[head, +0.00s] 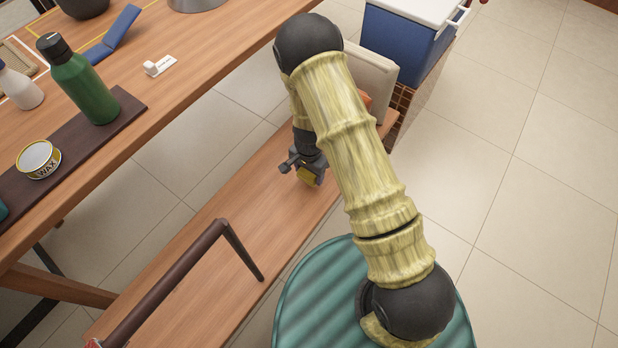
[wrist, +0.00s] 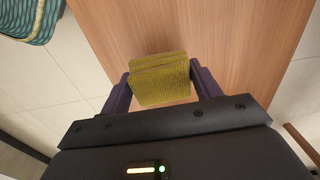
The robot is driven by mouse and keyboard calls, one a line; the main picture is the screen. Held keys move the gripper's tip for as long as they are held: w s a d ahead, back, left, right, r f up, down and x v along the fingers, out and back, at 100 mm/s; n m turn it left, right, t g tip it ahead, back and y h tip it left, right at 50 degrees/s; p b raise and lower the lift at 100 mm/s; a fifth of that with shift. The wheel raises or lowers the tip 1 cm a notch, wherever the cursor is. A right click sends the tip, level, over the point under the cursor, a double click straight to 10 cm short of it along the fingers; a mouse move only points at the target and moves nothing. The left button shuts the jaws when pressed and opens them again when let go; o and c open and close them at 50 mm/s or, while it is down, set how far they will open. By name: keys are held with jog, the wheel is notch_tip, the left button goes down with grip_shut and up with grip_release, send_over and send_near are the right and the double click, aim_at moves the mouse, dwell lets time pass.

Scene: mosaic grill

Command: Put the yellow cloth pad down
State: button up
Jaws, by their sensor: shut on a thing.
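The yellow cloth pad (wrist: 160,80) is a small folded, woven-looking square. In the wrist view it sits between the two dark fingers of my gripper (wrist: 160,88), which is shut on it. In the head view my gripper (head: 303,172) is low over the wooden bench (head: 230,217), and a bit of the yellow pad (head: 307,175) shows at its tip. The wood surface fills the view behind the pad. I cannot tell whether the pad touches the bench.
A brown bar (head: 170,283) stands over the bench's near part. The table (head: 150,180) at left holds a green bottle (head: 83,85) and a wax tin (head: 38,159). A blue cooler (head: 405,42) and a beige object (head: 375,75) are beyond my arm. The bench middle is clear.

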aim_at(309, 179)
jog(key=shift+f+b, duration=0.5)
jog(key=shift+f, duration=1.4)
jog(key=shift+d, duration=0.1)
jog(key=shift+f, duration=0.15)
jog(key=o, duration=1)
jog(key=shift+o, duration=0.2)
notch_tip(309, 179, up, 11)
jog(key=p, duration=0.3)
jog(key=shift+r, duration=0.7)
